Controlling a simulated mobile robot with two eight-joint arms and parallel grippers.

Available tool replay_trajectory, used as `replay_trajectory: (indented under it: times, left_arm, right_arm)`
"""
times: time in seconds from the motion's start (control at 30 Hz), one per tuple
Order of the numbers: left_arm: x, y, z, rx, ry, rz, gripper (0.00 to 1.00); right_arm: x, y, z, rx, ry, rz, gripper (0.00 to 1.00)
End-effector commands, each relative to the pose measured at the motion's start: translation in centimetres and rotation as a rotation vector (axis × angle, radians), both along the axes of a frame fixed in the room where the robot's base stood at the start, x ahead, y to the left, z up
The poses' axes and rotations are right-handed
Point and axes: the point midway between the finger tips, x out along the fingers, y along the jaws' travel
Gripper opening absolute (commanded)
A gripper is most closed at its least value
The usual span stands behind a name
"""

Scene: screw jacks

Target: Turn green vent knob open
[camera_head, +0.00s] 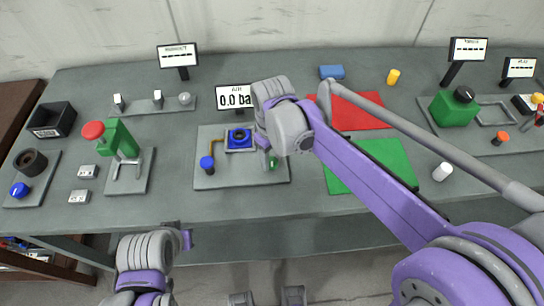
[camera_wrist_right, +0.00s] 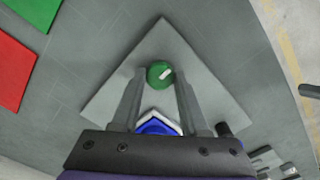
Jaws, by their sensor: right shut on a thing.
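The green vent knob (camera_wrist_right: 160,74) is round with a white mark on top. It stands on a grey plate (camera_wrist_right: 163,38) in the right wrist view. In the head view the knob (camera_head: 273,164) shows at the right part of the plate, partly hidden by my right gripper (camera_head: 268,160). The fingers of my right gripper (camera_wrist_right: 160,82) point down at the knob, one on each side, and are shut on it. My left gripper (camera_head: 186,238) is in front of the table's near edge, away from the plate; its fingers are too little seen to judge.
On the same plate are a blue knob (camera_head: 207,164) on a yellow pipe and a blue round part (camera_head: 240,138). A display (camera_head: 235,97) behind reads 0.0 ba. A green mat (camera_head: 368,165) and red mat (camera_head: 357,111) lie to the right. A red-knobbed green device (camera_head: 118,138) stands left.

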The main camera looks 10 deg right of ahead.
Motion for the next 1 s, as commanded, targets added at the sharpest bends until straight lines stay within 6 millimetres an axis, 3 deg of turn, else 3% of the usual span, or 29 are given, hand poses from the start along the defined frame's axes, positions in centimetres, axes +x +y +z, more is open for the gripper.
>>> replay_trajectory:
  times: [0.13,0.17,0.3,0.67,1.0]
  left_arm:
    - [0.0,0.0,0.0,0.0,0.0,0.0,0.0]
    - [0.0,0.0,0.0,0.0,0.0,0.0,0.0]
    - [0.0,0.0,0.0,0.0,0.0,0.0,0.0]
    - [0.0,0.0,0.1,0.0,0.0,0.0,0.0]
    - [0.2,0.0,0.7,0.0,-0.003,0.0,0.0]
  right_arm:
    - [0.0,0.0,0.0,0.001,-0.001,0.002,0.0]
    - [0.0,0.0,0.0,0.001,-0.001,0.002,0.49]
    - [0.0,0.0,0.0,0.001,-0.001,0.002,0.74]
    - [0.0,0.0,0.5,0.0,0.0,0.001,0.74]
    - [0.0,0.0,6.6,0.001,-0.001,0.002,0.74]
